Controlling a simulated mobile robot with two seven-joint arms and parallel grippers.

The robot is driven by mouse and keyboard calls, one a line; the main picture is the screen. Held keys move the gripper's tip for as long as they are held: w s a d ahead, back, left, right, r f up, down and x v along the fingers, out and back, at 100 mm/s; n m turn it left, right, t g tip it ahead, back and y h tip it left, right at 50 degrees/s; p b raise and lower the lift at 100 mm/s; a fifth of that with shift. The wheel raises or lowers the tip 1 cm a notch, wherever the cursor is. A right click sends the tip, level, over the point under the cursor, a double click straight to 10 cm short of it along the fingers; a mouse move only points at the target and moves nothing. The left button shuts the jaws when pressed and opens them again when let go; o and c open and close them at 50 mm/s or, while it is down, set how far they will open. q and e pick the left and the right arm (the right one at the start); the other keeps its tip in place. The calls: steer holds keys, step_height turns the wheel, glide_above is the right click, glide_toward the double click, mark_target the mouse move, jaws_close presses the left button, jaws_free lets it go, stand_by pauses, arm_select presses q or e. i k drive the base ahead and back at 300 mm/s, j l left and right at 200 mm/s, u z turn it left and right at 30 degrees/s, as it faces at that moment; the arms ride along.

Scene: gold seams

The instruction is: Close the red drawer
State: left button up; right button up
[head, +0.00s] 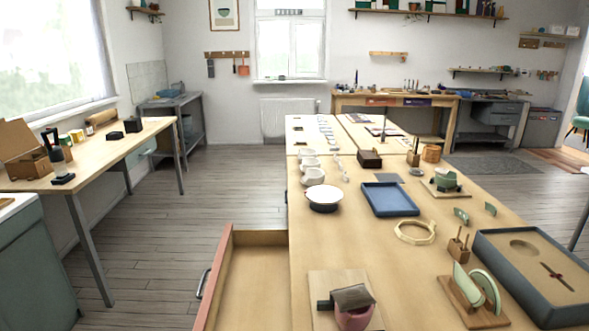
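A drawer with a red front (209,289) stands pulled out from the left side of the near worktable (388,248). Its front faces left, and a metal handle (202,283) sits on it. The drawer's visible wooden bottom (250,290) looks bare. Its near end is cut off by the lower picture edge. Neither of my grippers shows in the head view.
The worktable carries a white bowl (323,198), a blue tray (390,199), a pink pot (354,310) on a board, and other craft pieces. A side bench (110,150) stands at the left. Wooden floor (150,240) left of the drawer is clear.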

mark_target(248, 288)
steer(key=j+z, duration=0.15)
steer(key=j, duration=0.6)
steer(key=j+z, duration=0.15)
steer(key=j, duration=0.55)
steer(key=k+j+z, duration=0.15)
steer(key=j, duration=0.55)
steer(key=j+z, duration=0.15)
steer(key=z, duration=0.25)
steer(key=j+z, duration=0.15)
steer(key=z, duration=0.2)
steer(key=j+z, duration=0.15)
steer(key=z, duration=0.25)
